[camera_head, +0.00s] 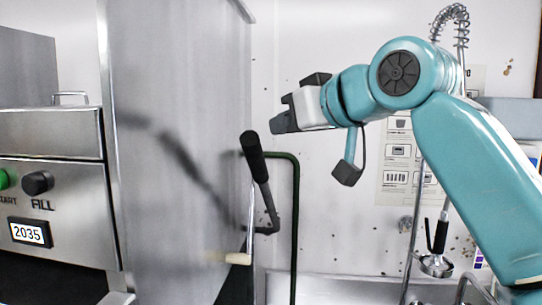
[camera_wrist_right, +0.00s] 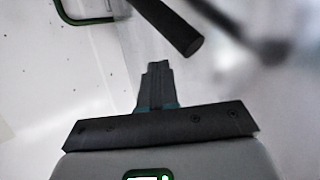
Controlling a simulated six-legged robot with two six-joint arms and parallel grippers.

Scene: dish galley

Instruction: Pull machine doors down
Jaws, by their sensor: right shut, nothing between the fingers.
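The machine (camera_head: 180,120) is a tall stainless steel body on the left in the head view. A lever with a black grip (camera_head: 254,158) stands at its right side, grip end up and slightly tilted. The grip also shows in the right wrist view (camera_wrist_right: 172,22), near the top. My right gripper (camera_head: 284,123) is shut and empty, up and to the right of the grip's top in the head view. In the right wrist view its closed fingers (camera_wrist_right: 156,75) point toward the grip, with a visible gap. My left gripper is out of view.
A control panel (camera_head: 62,205) with a green button, a FILL knob and a 2035 display is at the left. A dark green bent tube (camera_head: 296,220) stands just right of the lever. A spray hose (camera_head: 420,215) and a steel sink (camera_head: 345,288) are at the right.

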